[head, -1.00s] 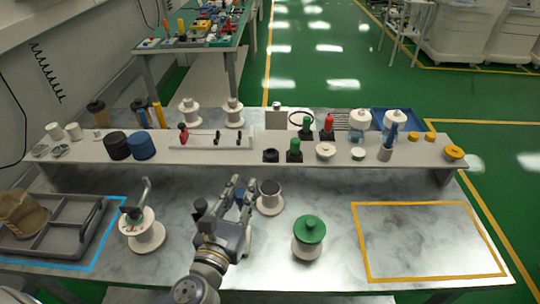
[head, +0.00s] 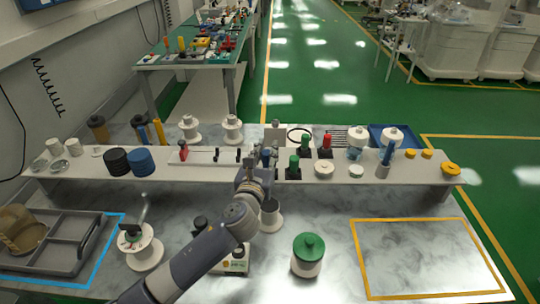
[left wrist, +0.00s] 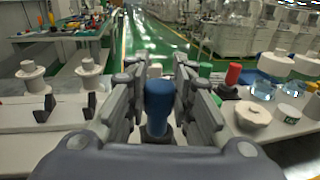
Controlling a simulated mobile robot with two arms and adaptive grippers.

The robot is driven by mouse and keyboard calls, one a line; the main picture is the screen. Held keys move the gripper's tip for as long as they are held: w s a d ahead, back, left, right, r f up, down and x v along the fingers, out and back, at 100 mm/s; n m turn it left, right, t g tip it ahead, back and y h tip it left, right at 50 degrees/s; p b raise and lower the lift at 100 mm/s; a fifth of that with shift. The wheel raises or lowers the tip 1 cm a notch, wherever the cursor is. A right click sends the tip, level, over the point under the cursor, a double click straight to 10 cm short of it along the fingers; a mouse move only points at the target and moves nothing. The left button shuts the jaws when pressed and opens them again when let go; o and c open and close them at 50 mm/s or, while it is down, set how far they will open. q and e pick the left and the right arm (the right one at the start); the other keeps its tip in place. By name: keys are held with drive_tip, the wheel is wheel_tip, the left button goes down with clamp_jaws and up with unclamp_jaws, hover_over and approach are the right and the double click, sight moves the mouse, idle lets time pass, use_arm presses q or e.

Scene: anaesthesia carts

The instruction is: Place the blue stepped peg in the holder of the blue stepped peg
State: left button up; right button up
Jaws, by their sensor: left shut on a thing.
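The blue stepped peg (left wrist: 159,100) stands upright between the fingers of my left gripper (left wrist: 158,88) in the left wrist view. The gripper is shut on it. In the head view the left gripper (head: 266,152) is at the raised shelf, with a bit of the blue peg (head: 265,156) showing. A dark holder (left wrist: 155,134) shows just under the peg, partly hidden by the peg and fingers. I cannot tell whether the peg is seated in it or just above it. My right gripper is not in view.
To the right on the shelf (head: 430,170) stand green pegs (head: 293,166), a red peg (head: 326,145) and a white lidded jar (head: 324,169). To the left is a white rack (head: 205,155). Below are a green-topped spool (head: 308,250) and a clear yellow-outlined area (head: 425,255).

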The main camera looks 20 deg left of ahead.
use_arm(q)
drive_tip(key=shift+w+d+f, duration=0.1)
drive_tip(key=shift+w, duration=1.1)
drive_tip(key=shift+w+f, duration=0.1)
drive_tip(key=shift+w, duration=0.05)
wheel_tip(320, 180, down, 3)
drive_tip(key=shift+f, duration=0.2)
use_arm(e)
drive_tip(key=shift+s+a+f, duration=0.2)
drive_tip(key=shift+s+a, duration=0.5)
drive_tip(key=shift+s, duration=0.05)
use_arm(q)
drive_tip(key=shift+f+b, duration=0.15)
drive_tip(key=shift+b, duration=0.2)
drive_tip(key=o, duration=1)
drive_tip(key=shift+c, duration=0.2)
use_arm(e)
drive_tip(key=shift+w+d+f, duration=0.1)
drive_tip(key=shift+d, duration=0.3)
